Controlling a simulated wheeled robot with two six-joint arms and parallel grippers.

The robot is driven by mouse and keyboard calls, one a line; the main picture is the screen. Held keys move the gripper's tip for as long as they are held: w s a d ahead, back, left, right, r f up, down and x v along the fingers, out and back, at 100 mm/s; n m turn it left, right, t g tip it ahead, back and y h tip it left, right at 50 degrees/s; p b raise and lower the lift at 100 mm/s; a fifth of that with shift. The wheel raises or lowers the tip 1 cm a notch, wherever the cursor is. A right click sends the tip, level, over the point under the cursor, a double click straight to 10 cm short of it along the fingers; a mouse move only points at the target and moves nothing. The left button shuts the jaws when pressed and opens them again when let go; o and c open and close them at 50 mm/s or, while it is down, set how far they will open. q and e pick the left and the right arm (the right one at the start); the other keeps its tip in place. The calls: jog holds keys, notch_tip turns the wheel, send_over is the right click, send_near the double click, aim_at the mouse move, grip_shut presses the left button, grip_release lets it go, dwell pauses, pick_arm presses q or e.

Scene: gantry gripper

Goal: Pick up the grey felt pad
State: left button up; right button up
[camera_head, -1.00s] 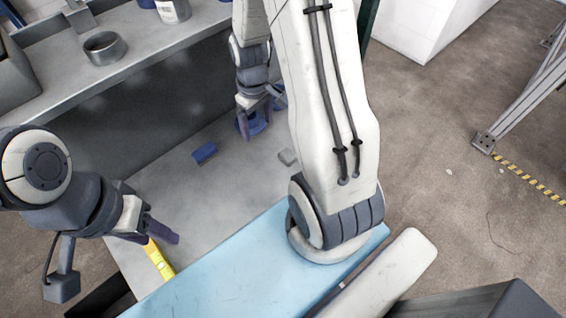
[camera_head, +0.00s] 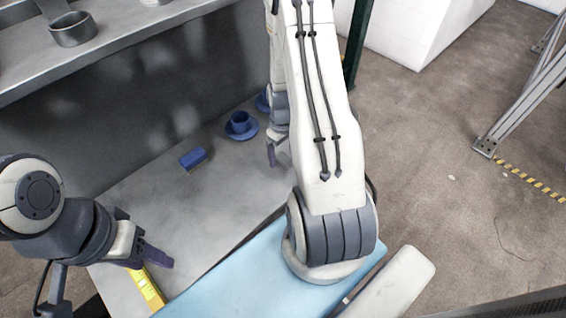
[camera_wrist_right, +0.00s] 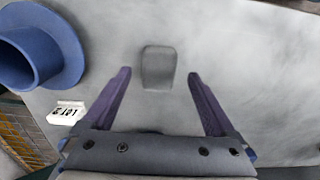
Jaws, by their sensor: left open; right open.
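The grey felt pad (camera_wrist_right: 158,62) is a small, dark grey rounded rectangle lying flat on the grey worktop, seen in the right wrist view. My right gripper (camera_wrist_right: 159,75) is open, with its two purple fingers apart and pointing toward the pad, one to each side of it in the picture. Nothing is between the fingers' grip, and their height above the top is hard to tell. In the head view my right gripper (camera_head: 271,154) is partly behind my arm, and I cannot see the pad there. My left gripper (camera_head: 156,260) is open at the lower left, away from the pad.
A blue block (camera_head: 193,159) and a yellow level (camera_head: 147,288) lie further left. A raised shelf (camera_head: 115,50) runs behind.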

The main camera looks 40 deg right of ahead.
aim_at(283, 158)
notch_tip(283, 158, down, 3)
jog(key=shift+d+f+b, duration=0.1)
jog(key=shift+b, duration=0.25)
jog(key=c, duration=1.4)
jog(key=shift+c, duration=0.2)
jog(key=shift+r, duration=0.2)
